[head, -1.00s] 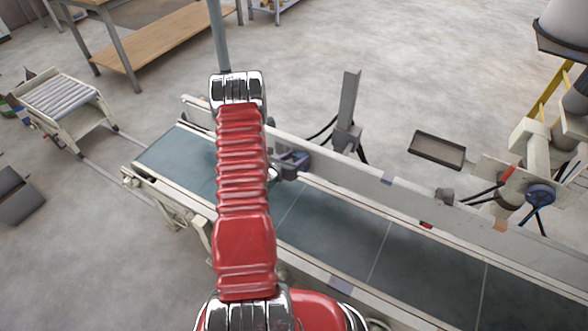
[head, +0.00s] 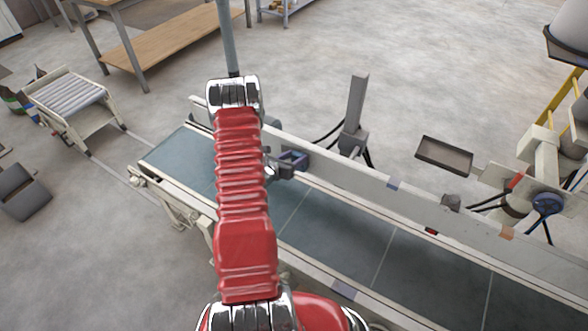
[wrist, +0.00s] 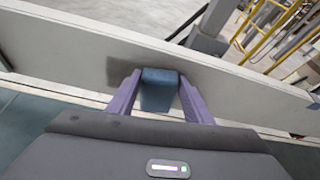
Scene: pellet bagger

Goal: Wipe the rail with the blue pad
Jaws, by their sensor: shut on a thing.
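The pale rail (head: 345,178) runs along the far side of the conveyor. In the wrist view the rail (wrist: 55,45) crosses the picture, with a dark grey smudge (wrist: 122,70) on its near face, showing on both sides of the pad. My gripper (wrist: 160,92) has purple fingers shut on the blue pad (wrist: 158,90). The pad is in front of the smudge, at or very close to the rail face; I cannot tell whether it touches. In the head view my gripper (head: 292,161) is beside the rail, and the pad is not distinguishable there.
The dark green conveyor belt (head: 340,238) lies below the rail. A grey post (head: 356,105) stands just behind the rail. A dark tray (head: 444,155) and machine parts with a blue knob (head: 547,204) are further right. My arm hides part of the belt and rail.

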